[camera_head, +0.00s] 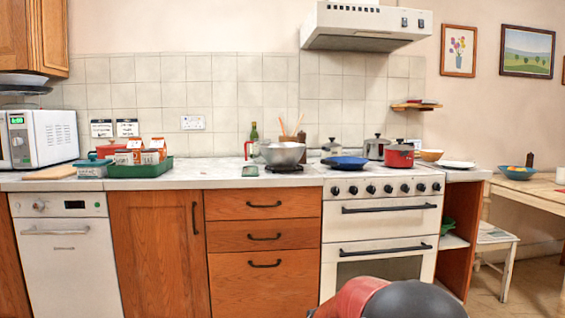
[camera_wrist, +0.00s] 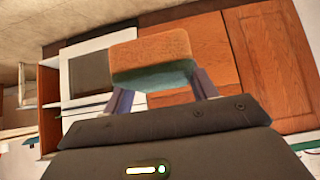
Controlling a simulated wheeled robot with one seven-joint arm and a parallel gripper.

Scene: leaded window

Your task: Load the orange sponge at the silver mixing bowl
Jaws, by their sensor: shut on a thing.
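The orange sponge (camera_wrist: 152,48), a block with a green underside, shows in the wrist view. My gripper (camera_wrist: 162,92) is shut on it, with one finger at each side of it. The sponge is in front of the cabinet fronts in that view. The silver mixing bowl (camera_head: 282,153) stands on the counter in the head view, just left of the stove, on a dark round base. Its inside is mostly hidden from this angle. My gripper and the sponge do not show in the head view, and the bowl does not show in the wrist view.
A blue pan (camera_head: 345,163) and a red pot (camera_head: 399,156) stand on the stove, right of the bowl. A small green item (camera_head: 250,171) lies left of the bowl. A green tray (camera_head: 140,169) holds several packages. The counter (camera_head: 210,171) between tray and bowl is mostly clear.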

